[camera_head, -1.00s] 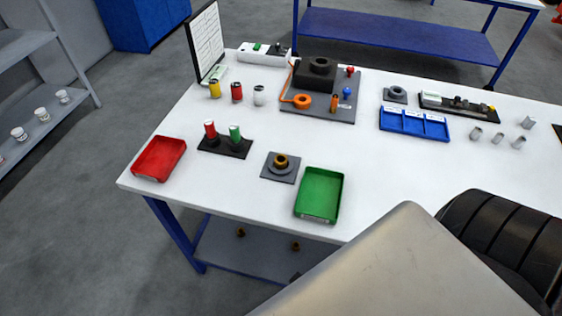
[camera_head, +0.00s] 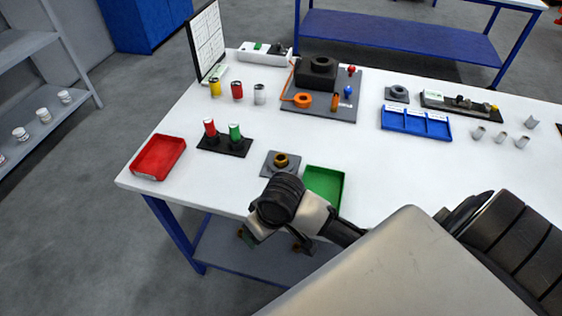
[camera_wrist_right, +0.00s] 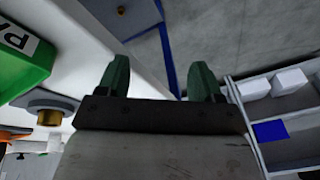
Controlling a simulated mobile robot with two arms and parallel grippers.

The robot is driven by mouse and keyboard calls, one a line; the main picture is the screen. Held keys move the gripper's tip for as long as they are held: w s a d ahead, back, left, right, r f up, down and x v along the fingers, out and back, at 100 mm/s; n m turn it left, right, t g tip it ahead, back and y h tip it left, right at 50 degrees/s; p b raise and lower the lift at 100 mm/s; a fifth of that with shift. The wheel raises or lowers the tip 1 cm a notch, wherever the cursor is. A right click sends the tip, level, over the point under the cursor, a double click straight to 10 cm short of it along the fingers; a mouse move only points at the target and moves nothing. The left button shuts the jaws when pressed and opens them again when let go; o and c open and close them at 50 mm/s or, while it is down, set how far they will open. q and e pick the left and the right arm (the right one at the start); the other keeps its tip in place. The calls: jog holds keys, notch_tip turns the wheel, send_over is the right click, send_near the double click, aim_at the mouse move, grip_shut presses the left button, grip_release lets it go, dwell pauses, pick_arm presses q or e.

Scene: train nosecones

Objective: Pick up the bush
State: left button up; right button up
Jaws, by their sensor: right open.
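A brass-coloured bush (camera_head: 281,160) sits upright on a small grey square plate (camera_head: 270,170) near the table's front edge, between the black stand and the green tray. In the right wrist view the brass bush (camera_wrist_right: 48,118) shows at the left, on its grey round seat. My right gripper (camera_head: 272,240) hangs past the table's front edge, in front of the bush and apart from it. In the right wrist view its two green fingers (camera_wrist_right: 160,76) are spread with nothing between them. My left gripper is not in view.
The green tray (camera_head: 324,186), partly hidden by my right arm, is right of the bush. A black stand (camera_head: 224,146) with red and green cylinders and a red tray (camera_head: 158,157) are left. A blue bin (camera_head: 415,122) stands farther right. The table's middle is clear.

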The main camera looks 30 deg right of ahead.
jog(key=w+d+r, duration=0.1)
jog(key=w, duration=0.2)
jog(key=w+d+r+m, duration=0.1)
jog(key=w+d, duration=0.1)
jog(key=w, duration=0.1)
jog(key=w+d+r+m+g+h, duration=0.1)
jog(key=w+d, duration=0.1)
jog(key=shift+w+d+r, duration=0.15)
jog(key=shift+w+d, duration=0.1)
jog(key=shift+w, duration=0.15)
jog(key=w+d+r+m+g+h, duration=0.1)
jog(key=w+d+r+m, duration=0.45)
jog(key=d+r, duration=0.3)
send_over(281, 157)
jog(key=s+a, duration=0.1)
jog(key=s, duration=0.1)
jog(key=f, duration=0.5)
jog(key=shift+w+a+f, duration=0.1)
jog(key=shift+w+f, duration=0.15)
jog(key=shift+f, duration=0.15)
jog(key=shift+f+p, duration=0.8)
jog(key=shift+f, duration=1.9)
jog(key=c, duration=1.1)
